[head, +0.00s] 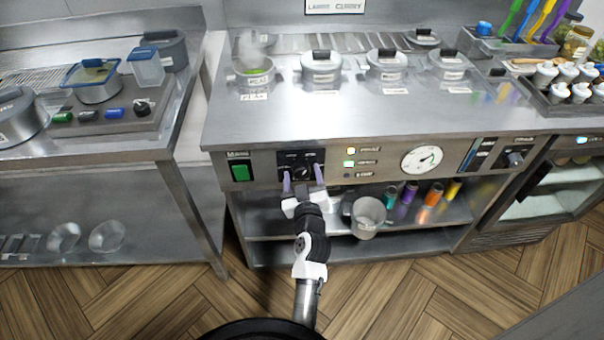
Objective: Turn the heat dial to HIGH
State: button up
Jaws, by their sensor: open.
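The heat dial (302,172) is a dark knob on a black plate on the front panel of the steel range. My gripper (303,178) is open, with one purple finger on each side of the dial. The fingertips are close to the panel; I cannot tell whether they touch the dial. The dial's markings and pointer are too small to read, so its setting is unclear.
A green switch (239,172) is left of the dial, with lit indicators (350,163) and a round gauge (421,159) to its right. Lidded pots (321,66) stand on the range top. A metal pitcher (368,214) sits on the shelf below.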

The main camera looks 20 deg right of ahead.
jog(key=c, duration=1)
jog(key=m, duration=0.5)
jog(key=shift+m, duration=0.3)
jog(key=m+p, duration=0.1)
jog(key=m, duration=0.5)
jog(key=shift+r, duration=0.1)
jog(key=shift+m, duration=0.3)
